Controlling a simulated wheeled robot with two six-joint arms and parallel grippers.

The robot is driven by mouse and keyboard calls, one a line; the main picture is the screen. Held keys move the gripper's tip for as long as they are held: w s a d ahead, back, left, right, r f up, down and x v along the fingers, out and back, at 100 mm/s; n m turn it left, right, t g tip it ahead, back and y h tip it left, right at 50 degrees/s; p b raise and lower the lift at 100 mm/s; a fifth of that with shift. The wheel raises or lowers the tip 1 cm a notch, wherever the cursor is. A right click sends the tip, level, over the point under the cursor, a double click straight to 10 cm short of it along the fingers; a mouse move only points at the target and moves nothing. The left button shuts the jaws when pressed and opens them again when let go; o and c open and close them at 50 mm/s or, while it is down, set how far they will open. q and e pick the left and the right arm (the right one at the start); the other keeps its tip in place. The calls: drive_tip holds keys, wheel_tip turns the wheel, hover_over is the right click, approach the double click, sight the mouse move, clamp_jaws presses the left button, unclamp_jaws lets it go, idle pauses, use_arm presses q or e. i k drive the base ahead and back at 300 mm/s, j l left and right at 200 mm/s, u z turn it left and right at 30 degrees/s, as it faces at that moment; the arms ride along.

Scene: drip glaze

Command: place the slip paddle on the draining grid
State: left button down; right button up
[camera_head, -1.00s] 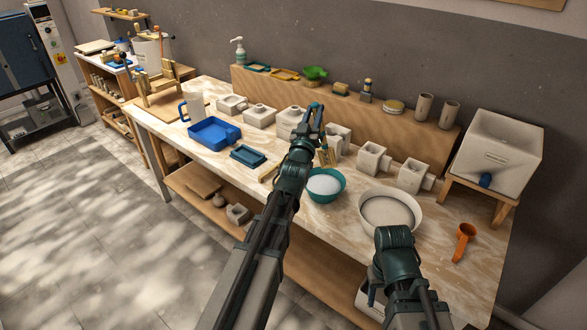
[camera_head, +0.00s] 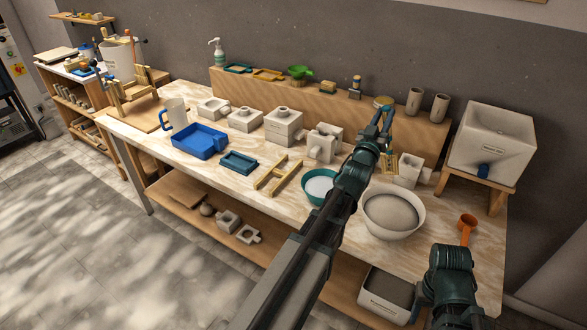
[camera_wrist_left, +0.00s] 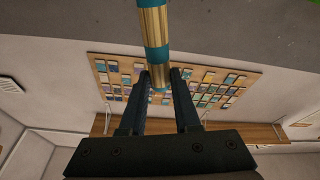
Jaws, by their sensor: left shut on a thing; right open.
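My left gripper (camera_head: 384,114) is shut on the slip paddle (camera_head: 390,164), over the right part of the table. The paddle's yellowish lower part shows just right of my left wrist. In the left wrist view its round handle, gold with teal bands (camera_wrist_left: 154,30), runs up from between the fingertips (camera_wrist_left: 162,76). A wooden frame of two rails and a crosspiece (camera_head: 279,174) and a small blue-teal tray (camera_head: 238,162) lie left of the arm. I cannot tell for sure which is the draining grid. My right arm is low at right; its fingers are not visible.
A white bowl (camera_head: 420,234) and a teal bowl (camera_head: 308,200) flank my left forearm. Pale block moulds (camera_head: 285,127) line the back.

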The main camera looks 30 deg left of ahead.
sight(279, 171)
drive_tip(key=k+j+z, duration=0.1)
drive_tip(key=j, duration=0.3)
drive_tip(key=j+z, duration=0.15)
drive_tip(key=j, duration=0.3)
drive_tip(key=k+j+z, duration=0.1)
drive_tip(key=j, duration=0.3)
drive_tip(key=k+j+z, duration=0.1)
drive_tip(key=j, duration=0.3)
drive_tip(key=k+j, duration=0.15)
drive_tip(key=j, duration=0.15)
drive_tip(key=k+j, duration=0.1)
drive_tip(key=j, duration=0.15)
drive_tip(key=k+j, duration=0.15)
drive_tip(key=j, duration=0.15)
